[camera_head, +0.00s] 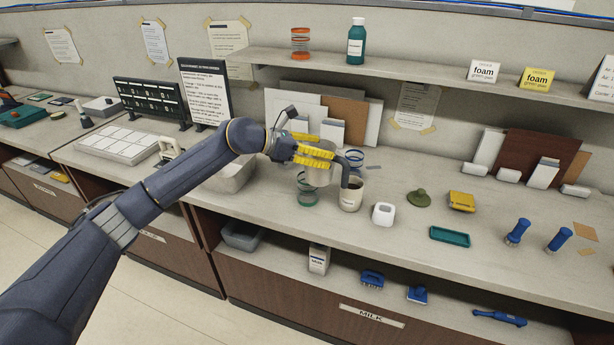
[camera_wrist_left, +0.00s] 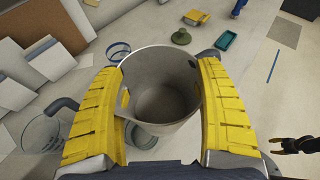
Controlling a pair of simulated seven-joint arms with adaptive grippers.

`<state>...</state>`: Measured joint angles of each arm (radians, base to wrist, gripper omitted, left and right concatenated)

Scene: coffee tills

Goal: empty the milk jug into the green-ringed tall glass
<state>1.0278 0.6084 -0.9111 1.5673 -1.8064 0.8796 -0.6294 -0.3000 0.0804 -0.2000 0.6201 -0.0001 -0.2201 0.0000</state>
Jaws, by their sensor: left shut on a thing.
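My left gripper (camera_head: 318,156) has its yellow fingers closed on the sides of the grey milk jug (camera_head: 318,176), which it holds above the counter. In the left wrist view the jug (camera_wrist_left: 158,90) sits between the yellow fingers (camera_wrist_left: 160,105). I look into its open mouth and see grey walls and a darker bottom; I cannot make out milk. The green-ringed tall glass (camera_head: 307,192) stands on the counter just below and left of the jug. The jug and gripper partly cover it.
A beige mug (camera_head: 351,198) stands close right of the jug, with a blue-ringed glass (camera_head: 356,158) behind. A white container (camera_head: 383,214), a green tray (camera_head: 450,237) and a yellow item (camera_head: 462,201) lie further right. A grey bin (camera_head: 233,177) is to the left.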

